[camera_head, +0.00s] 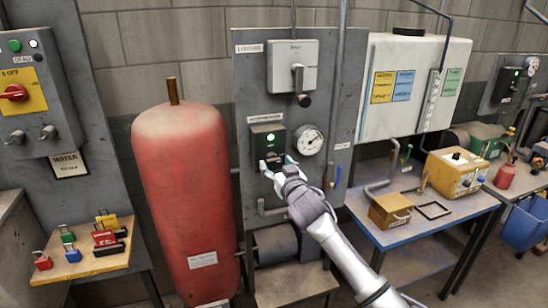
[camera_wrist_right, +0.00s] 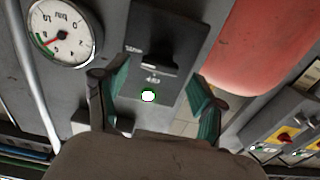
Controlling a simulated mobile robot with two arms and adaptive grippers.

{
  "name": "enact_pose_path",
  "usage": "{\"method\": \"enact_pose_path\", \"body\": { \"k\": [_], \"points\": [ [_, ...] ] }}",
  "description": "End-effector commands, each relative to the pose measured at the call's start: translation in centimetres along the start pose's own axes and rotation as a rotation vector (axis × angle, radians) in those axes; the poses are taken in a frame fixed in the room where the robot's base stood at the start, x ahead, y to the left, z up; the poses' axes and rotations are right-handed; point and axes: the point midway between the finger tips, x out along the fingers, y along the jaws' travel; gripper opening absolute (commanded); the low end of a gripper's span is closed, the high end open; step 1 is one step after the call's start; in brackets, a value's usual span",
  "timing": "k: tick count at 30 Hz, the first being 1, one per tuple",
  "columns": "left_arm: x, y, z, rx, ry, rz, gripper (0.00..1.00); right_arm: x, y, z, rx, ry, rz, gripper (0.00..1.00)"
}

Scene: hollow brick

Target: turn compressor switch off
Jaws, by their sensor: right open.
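The compressor switch box (camera_head: 267,142) is a dark panel on the grey board, with a lit green lamp (camera_head: 271,138). The lamp also shows lit in the right wrist view (camera_wrist_right: 148,96). A black switch handle (camera_wrist_right: 160,63) sticks out of the box there; in the head view my gripper hides it. My right gripper (camera_head: 277,163) is open at the lower part of the box. My left gripper is out of view.
A pressure gauge (camera_head: 308,140) sits close to the right of the switch box. A grey box with a lever (camera_head: 292,67) is above it. A red tank (camera_head: 188,200) stands at left. Pipes (camera_head: 336,95) run down the board. A blue-topped bench (camera_head: 412,236) stands at right.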

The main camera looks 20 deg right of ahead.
Motion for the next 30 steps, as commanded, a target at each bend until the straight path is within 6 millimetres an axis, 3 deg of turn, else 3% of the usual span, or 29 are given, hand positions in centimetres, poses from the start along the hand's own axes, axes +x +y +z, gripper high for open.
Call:
{"method": "enact_pose_path", "body": {
  "k": [6, 18, 27, 30],
  "points": [
    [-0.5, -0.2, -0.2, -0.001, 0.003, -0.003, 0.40, 2.1, 0.0, -0.1, 0.001, 0.000, 0.001, 0.69],
    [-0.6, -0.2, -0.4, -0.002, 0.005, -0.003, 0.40, 2.6, 0.0, 0.0, 0.000, 0.001, 0.000, 0.69],
    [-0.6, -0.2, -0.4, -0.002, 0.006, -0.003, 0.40, 2.6, 0.0, 0.0, 0.000, 0.000, 0.001, 0.19],
    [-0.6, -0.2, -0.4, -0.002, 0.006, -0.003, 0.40, 2.6, 0.0, 0.0, 0.000, 0.000, 0.001, 0.09]
  ]
}}
